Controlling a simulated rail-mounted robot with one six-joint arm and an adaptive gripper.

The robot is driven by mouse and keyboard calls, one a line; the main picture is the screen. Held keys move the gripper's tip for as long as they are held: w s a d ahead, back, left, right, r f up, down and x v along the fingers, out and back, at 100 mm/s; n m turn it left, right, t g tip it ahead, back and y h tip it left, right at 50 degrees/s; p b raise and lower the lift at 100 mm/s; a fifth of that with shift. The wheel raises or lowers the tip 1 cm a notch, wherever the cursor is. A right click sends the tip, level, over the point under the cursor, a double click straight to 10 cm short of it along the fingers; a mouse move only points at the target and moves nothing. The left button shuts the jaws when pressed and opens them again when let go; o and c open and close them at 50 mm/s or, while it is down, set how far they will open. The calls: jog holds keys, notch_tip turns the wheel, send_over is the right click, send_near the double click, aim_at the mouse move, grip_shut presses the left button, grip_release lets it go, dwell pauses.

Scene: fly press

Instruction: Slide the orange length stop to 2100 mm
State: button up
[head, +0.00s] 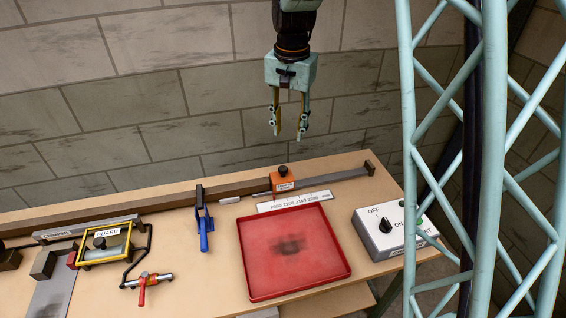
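The orange length stop (283,183), a block with a black knob on top and a small label, sits on the brown rail (228,191) along the back of the bench. A white scale strip (295,201) with printed numbers lies just in front of it; the digits are too small to read surely. The stop stands behind the left to middle part of the strip; its exact reading cannot be told. My gripper (288,133) points down above the stop, apart from it, with its two fingers spread and nothing between them.
A red tray (292,252) lies in front of the scale. A blue clamp lever (205,222) stands left of it. A switch box (391,231) is at the right. A yellow-framed guard (104,246) and a red-handled valve (143,285) are at the left.

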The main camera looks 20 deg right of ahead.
jog(key=m+p, duration=0.2)
jog(key=p, duration=0.2)
send_over(283, 168)
jog(key=s, duration=0.1)
notch_tip(283, 168, down, 7)
jog(key=shift+w+f+g+p, duration=0.35)
jog(key=shift+w+f+g, duration=0.05)
jog(key=shift+f, duration=0.2)
jog(key=shift+f, duration=0.15)
jog(key=shift+f+p, duration=0.85)
jog(key=shift+f, duration=5.9)
jog(key=shift+c, duration=0.4)
jog(key=c, duration=1.1)
